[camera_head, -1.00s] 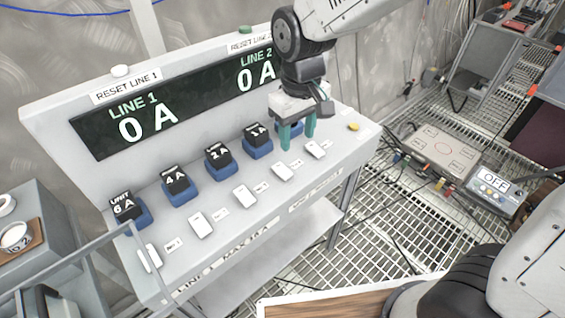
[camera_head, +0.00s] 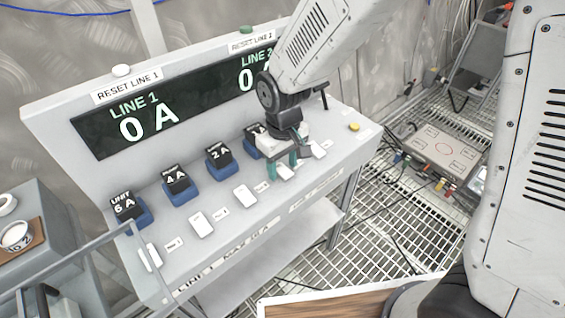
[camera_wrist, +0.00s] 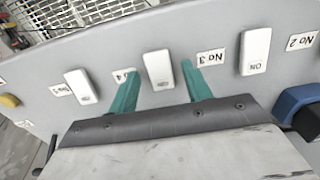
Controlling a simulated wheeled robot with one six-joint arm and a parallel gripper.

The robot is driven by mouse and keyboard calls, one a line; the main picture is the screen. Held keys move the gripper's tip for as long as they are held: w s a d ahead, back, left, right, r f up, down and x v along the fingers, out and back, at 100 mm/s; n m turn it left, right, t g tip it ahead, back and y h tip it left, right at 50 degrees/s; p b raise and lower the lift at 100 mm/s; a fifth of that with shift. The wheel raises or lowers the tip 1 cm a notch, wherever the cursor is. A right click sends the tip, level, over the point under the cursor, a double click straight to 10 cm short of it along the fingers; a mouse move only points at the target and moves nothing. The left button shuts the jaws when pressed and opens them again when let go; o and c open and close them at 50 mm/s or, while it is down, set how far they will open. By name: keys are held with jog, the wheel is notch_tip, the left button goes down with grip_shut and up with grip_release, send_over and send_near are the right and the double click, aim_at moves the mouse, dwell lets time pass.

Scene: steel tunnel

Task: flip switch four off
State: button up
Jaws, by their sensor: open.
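Switch four (camera_head: 286,173) is a white rocker on the sloped grey panel. It also shows in the wrist view (camera_wrist: 158,68), with the "No 4" label (camera_wrist: 122,76) beside it; its small mark is too blurred to read. My gripper (camera_head: 282,168) is open and empty, low over the panel at switch four. In the wrist view its two teal fingers (camera_wrist: 160,88) lie on either side of the switch, and I cannot tell whether they touch it.
Switch three (camera_head: 245,195) and switch five (camera_head: 318,149) flank it. Blue blocks with black labels (camera_head: 219,160) stand behind the row. The display (camera_head: 140,120) reads 0 A for line 1; my arm partly covers line 2. A yellow button (camera_head: 354,127) sits right.

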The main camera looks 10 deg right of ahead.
aim_at(288, 174)
jog(key=c, duration=1)
jog(key=shift+o, duration=0.2)
jog(key=shift+s+d+t+y, duration=0.15)
jog(key=shift+s+t+y, duration=0.1)
jog(key=shift+t+y, duration=0.45)
jog(key=shift+c, duration=0.2)
jog(key=o, duration=1)
jog(key=shift+r, duration=0.1)
jog(key=r, duration=0.5)
jog(key=s+r, duration=0.1)
jog(key=r, duration=0.1)
jog(key=shift+d+r, duration=0.3)
jog(key=shift+d, duration=0.05)
